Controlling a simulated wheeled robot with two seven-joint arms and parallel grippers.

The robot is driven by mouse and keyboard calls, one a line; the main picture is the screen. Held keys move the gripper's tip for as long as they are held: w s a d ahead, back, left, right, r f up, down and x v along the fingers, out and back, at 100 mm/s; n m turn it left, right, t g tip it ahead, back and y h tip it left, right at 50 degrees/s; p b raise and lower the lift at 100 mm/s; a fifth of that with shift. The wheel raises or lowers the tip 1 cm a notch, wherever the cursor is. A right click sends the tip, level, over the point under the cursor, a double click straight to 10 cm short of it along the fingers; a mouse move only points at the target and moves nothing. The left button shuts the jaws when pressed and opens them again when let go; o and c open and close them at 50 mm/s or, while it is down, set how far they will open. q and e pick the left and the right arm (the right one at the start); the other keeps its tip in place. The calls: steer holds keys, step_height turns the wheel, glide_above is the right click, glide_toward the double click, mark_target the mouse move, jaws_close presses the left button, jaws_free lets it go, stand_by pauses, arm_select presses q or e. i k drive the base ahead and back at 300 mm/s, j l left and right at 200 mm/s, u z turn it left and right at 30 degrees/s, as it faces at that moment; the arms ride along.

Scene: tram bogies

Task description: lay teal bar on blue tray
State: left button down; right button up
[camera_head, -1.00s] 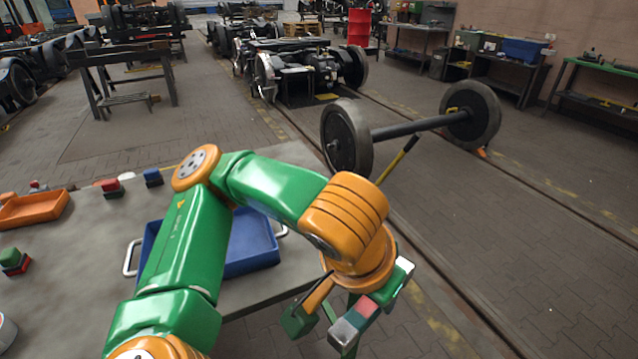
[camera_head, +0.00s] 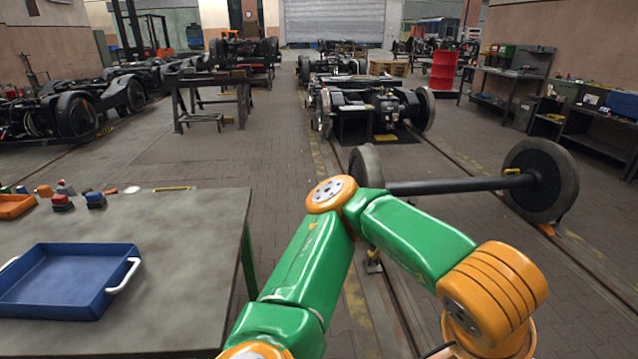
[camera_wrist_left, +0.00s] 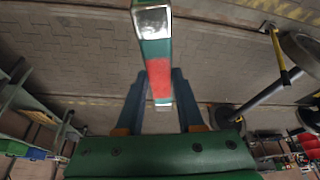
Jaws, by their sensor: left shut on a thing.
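The blue tray (camera_head: 62,278) lies on the grey table at the lower left of the head view. It is empty, and a white handle shows at each side. In the left wrist view my left gripper (camera_wrist_left: 158,98) is shut on the teal bar (camera_wrist_left: 155,50), which has a red band and a shiny metal end. The bar is held over the brick floor, away from the table. In the head view the left arm reaches right, and its gripper and the bar are below the frame. My right gripper is not in view.
The grey table (camera_head: 180,255) has bare surface right of the tray. An orange tray (camera_head: 14,206) and several small coloured blocks stand along its far side. A wheelset (camera_head: 450,185) stands on rails beyond my arm. A bogie (camera_head: 370,108) is farther back.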

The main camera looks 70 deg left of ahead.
mark_target(74, 276)
steer(key=i+j+u, duration=0.15)
steer(key=u, duration=0.35)
steer(key=i+u, duration=0.3)
steer(key=u, duration=0.15)
steer(key=i+u, duration=0.25)
steer(key=u, duration=0.25)
steer(key=i+l+u, duration=0.2)
steer(key=u, duration=0.3)
steer(key=i+l+u, duration=0.2)
steer(key=u, duration=0.25)
steer(key=i+j+u, duration=0.2)
steer(key=u, duration=0.2)
steer(key=i+j+u, duration=0.1)
steer(key=i+u, duration=0.2)
steer(key=u, duration=0.15)
steer(key=i+u, duration=0.25)
steer(key=u, duration=0.15)
steer(key=i+u, duration=0.4)
steer(key=i+l+u, duration=0.15)
steer(key=u, duration=0.3)
